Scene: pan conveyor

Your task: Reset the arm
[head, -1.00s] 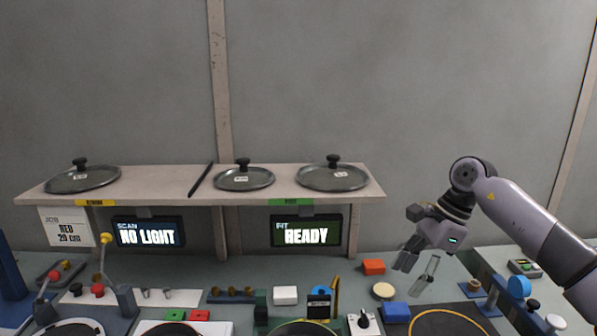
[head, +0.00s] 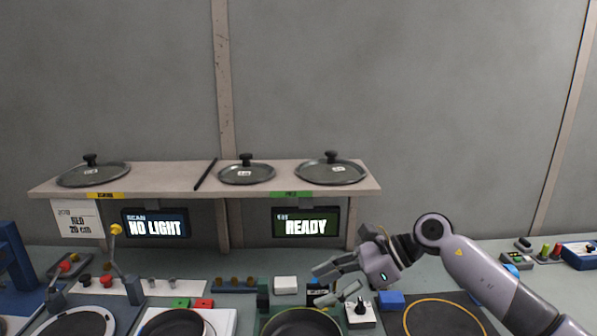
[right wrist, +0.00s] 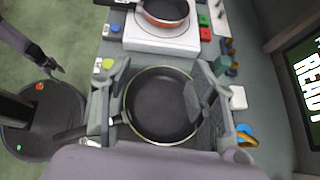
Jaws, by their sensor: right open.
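My right gripper (head: 331,284) is open and empty above the bench, left of the blue block (head: 391,299). In the right wrist view its two fingers (right wrist: 158,95) stand apart, with a dark frying pan (right wrist: 158,108) below and between them. That pan (head: 301,325) also shows at the bottom edge of the head view, on the green-rimmed station. I cannot tell any contact between fingers and pan. My left gripper (right wrist: 54,69) seems to be the small dark tip at the left of the right wrist view; its jaws are too small to read.
A second pan (head: 175,327) sits on a white station. A knob box (head: 359,311) and a dark mat (head: 440,318) with an orange ring lie to the right.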

